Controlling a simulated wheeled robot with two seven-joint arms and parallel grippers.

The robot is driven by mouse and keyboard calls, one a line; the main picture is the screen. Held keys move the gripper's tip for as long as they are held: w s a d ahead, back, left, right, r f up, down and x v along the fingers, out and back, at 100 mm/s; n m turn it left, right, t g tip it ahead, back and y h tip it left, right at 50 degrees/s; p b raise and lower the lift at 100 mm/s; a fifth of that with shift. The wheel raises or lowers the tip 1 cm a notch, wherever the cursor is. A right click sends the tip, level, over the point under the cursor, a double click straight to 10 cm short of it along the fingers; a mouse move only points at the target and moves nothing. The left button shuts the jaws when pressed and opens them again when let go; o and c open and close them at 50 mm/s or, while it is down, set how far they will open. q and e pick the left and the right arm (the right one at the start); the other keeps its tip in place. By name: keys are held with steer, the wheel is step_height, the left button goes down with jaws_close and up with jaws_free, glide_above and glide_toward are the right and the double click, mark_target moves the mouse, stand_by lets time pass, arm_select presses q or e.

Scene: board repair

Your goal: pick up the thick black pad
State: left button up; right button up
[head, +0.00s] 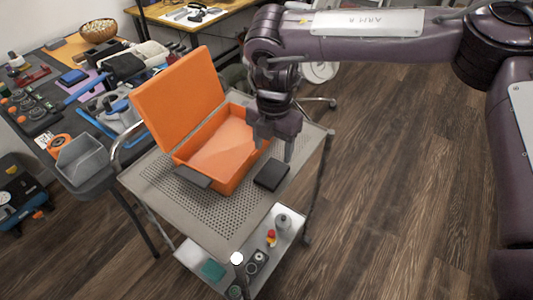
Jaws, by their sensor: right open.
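A thick black pad (271,177) lies flat on the perforated grey top of a cart (215,212), to the right of an open orange case (225,181). A thinner dark grey pad (192,177) lies at the case's front left. My right gripper (274,149) points down above the case's right side, just behind the thick pad in the picture. Its jaws are open and hold nothing that I can see. It appears apart from the pad, but the exact height is unclear. My left gripper is not in view.
The case's lid (180,98) stands raised at the back left. A grey bin (83,160) is left of the cart. A cluttered workbench (60,95) runs along the left. The cart's lower shelf (190,254) holds small items. The cart top's front is clear.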

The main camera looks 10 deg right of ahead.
mark_target(272, 172)
steer(key=shift+w+a+f, duration=0.1)
steer(key=shift+f, duration=0.45)
steer(key=f, duration=0.4)
steer(key=s+f, duration=0.1)
steer(key=f, duration=0.1)
steer(key=c, duration=0.7)
steer(key=shift+c, duration=0.7)
steer(key=shift+r, duration=0.1)
